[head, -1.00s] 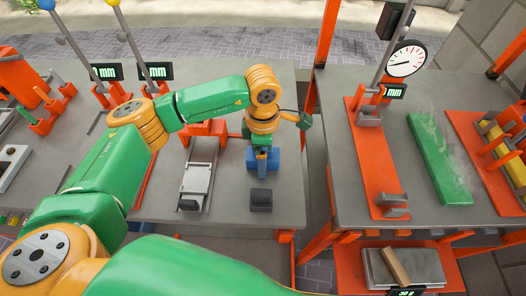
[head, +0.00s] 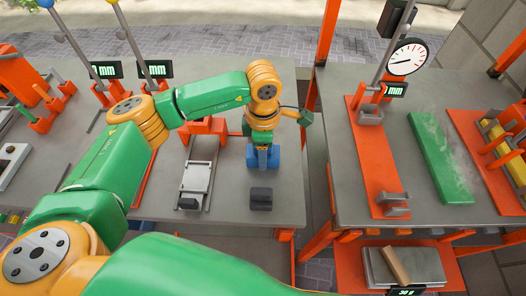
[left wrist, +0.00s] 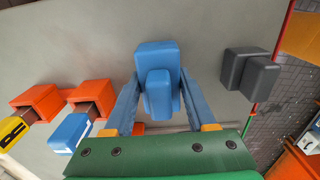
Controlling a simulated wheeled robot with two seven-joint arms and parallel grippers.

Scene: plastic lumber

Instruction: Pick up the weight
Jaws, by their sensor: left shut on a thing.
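The blue weight (head: 275,159) is at the right part of the left table, beneath my left gripper (head: 262,160). In the left wrist view, the weight (left wrist: 157,53) is a rounded blue block with a smaller blue block on its near side. The two blue-grey fingers of my left gripper (left wrist: 159,85) close on its sides. I cannot tell whether the weight touches the tabletop. My right gripper is not in view.
A dark grey block (head: 260,198) stands near the table's front edge; it also shows in the left wrist view (left wrist: 248,72). A metal slide fixture (head: 197,180) lies left of it. A gap separates this table from the right table (head: 345,190).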

